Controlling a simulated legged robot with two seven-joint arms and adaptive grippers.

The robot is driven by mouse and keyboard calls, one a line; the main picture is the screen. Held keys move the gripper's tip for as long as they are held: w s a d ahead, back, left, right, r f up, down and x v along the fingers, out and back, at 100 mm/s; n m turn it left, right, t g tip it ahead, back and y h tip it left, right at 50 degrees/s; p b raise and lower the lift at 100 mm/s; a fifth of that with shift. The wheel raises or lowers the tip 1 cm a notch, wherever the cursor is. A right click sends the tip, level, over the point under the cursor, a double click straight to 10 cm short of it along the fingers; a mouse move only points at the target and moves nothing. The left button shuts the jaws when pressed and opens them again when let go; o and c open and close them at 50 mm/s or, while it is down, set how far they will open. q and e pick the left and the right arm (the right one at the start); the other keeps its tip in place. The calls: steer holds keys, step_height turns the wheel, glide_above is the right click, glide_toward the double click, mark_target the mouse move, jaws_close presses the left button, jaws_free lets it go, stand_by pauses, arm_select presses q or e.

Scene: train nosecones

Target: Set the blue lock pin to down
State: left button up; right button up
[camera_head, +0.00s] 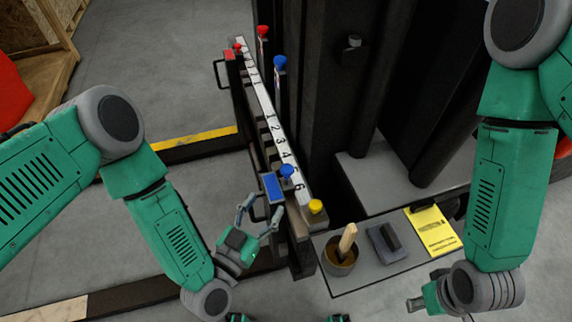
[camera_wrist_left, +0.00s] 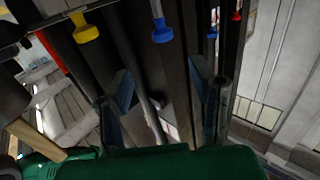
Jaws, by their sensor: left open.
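A blue-headed pin (camera_head: 287,171) stands on the numbered rail near 5, beside a blue plate (camera_head: 272,187). A second blue-headed pin (camera_head: 280,62) stands taller farther along. In the left wrist view, a blue pin head (camera_wrist_left: 162,30) shows above the space between my fingers, with another blue head (camera_wrist_left: 212,30) to its right. My left gripper (camera_head: 262,206) is open and empty, just left of the rail and below the blue plate, with its fingers also in the left wrist view (camera_wrist_left: 160,78). My right gripper (camera_head: 425,302) is low at the right; its fingers are unclear.
Red pins (camera_head: 263,32) stand at the rail's far end and a yellow pin (camera_head: 316,206) at its near end. A cup with a wooden handle (camera_head: 341,255), a dark block (camera_head: 387,243) and a yellow card (camera_head: 431,231) sit right of the rail. Dark columns rise behind.

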mark_target(283, 173)
arm_select(q)
steer(key=x, duration=0.3)
steer(key=b+x, duration=0.1)
steer(key=x, duration=0.3)
steer(key=a+b+x, duration=0.1)
steer(key=x, duration=0.2)
steer(key=shift+w+d+f, duration=0.15)
steer(key=shift+w, duration=0.3)
steer(key=shift+w+d, duration=0.4)
steer(key=shift+d, duration=0.25)
steer(key=shift+a, duration=0.25)
jaws_close()
steer(key=shift+f+b, duration=0.1)
steer(key=shift+b, duration=0.2)
